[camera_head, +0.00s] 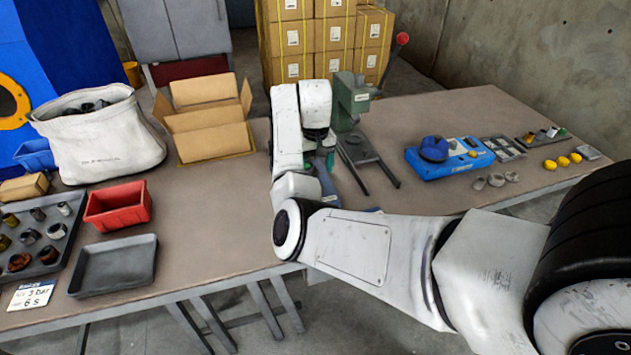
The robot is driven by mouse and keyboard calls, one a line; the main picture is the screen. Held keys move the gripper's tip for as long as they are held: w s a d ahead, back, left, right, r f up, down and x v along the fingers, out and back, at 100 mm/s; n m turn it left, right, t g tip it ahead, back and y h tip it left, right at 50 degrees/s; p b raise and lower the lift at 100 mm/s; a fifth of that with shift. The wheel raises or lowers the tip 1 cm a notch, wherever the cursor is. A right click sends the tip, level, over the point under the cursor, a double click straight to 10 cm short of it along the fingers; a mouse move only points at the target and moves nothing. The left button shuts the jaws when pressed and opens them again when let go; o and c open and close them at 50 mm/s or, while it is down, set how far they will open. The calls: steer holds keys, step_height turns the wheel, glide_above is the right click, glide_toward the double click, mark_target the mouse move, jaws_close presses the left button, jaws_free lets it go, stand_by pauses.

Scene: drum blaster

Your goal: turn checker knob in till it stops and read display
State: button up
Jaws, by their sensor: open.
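My gripper (322,165) points down at the middle of the table, partly hidden behind my white arm. It is open, but its fingers are small and I cannot tell what lies between them. A green bench press (349,98) with a red-ball lever stands close behind and right of it. A blue device (446,160) with a dark blue round top sits further right, well apart from my gripper. I cannot tell for sure which thing is the checker. No knob or readable display is clear; the spot under my gripper is largely hidden by my arm.
A dark rail frame (366,165) lies before the press. Left are an open carton (212,147), a white sack (100,145), a red bin (118,205), a grey tray (114,268) and a parts tray. Small trays and yellow pieces (562,162) lie far right.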

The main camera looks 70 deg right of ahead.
step_height(320, 180, down, 6)
stand_by(0.4)
steer(key=c, duration=1)
